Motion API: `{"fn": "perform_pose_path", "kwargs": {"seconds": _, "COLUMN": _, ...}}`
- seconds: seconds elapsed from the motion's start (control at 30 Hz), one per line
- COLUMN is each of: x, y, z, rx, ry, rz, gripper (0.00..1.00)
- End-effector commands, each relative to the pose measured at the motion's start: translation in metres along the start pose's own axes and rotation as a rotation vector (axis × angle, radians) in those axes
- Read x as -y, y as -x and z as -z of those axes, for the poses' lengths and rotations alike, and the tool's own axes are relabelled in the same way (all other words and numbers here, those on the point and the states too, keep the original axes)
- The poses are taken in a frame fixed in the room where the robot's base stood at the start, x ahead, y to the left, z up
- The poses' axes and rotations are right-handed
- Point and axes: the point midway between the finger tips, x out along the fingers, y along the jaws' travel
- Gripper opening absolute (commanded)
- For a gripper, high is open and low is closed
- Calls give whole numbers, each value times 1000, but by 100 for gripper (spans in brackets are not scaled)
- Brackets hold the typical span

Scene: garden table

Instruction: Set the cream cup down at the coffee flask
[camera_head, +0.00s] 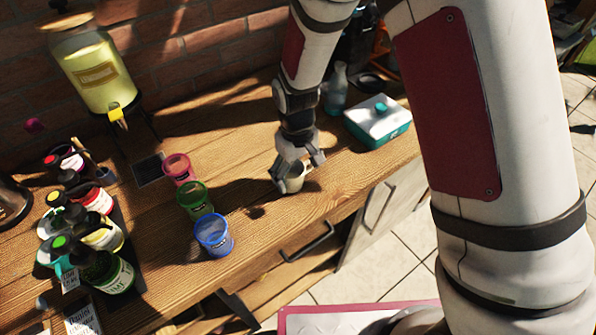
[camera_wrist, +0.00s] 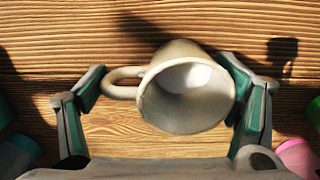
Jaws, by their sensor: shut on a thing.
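My gripper (camera_head: 295,172) is shut on the cream cup (camera_head: 296,178), low over the wooden table near its front edge, to the right of the coloured cups. In the wrist view the cup (camera_wrist: 190,88) is between the two fingers of my gripper (camera_wrist: 165,92), its mouth turned towards the camera and its handle pointing left. The fingers partly hide the cup in the head view. I cannot tell whether its base touches the table. I cannot surely identify the coffee flask; a dark, shiny rounded vessel (camera_head: 10,203) is cut off at the left edge.
Red (camera_head: 178,168), green (camera_head: 194,199) and blue (camera_head: 214,235) cups stand in a row. Several bottles (camera_head: 98,235) crowd the left. A yellow drink dispenser (camera_head: 95,75) stands at the back. A teal-and-white box (camera_head: 378,122) and clear bottle (camera_head: 337,88) are right of my gripper.

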Motion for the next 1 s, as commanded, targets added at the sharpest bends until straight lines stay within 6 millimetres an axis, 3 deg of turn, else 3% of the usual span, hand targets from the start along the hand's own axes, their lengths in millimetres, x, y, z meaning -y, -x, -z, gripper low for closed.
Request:
{"fn": "perform_pose_path", "kwargs": {"seconds": 0.47, "x": 0, "y": -8, "z": 0, "rx": 0, "ry": 0, "rz": 0, "gripper": 50}}
{"fn": "perform_pose_path", "kwargs": {"seconds": 0.5, "x": 0, "y": -8, "z": 0, "rx": -1, "ry": 0, "rz": 0, "gripper": 89}}
{"fn": "perform_pose_path", "kwargs": {"seconds": 0.57, "x": 0, "y": -8, "z": 0, "rx": -1, "ry": 0, "rz": 0, "gripper": 100}}
{"fn": "perform_pose_path", "kwargs": {"seconds": 1.0, "x": 0, "y": -3, "z": 1, "rx": -3, "ry": 1, "rz": -1, "gripper": 100}}
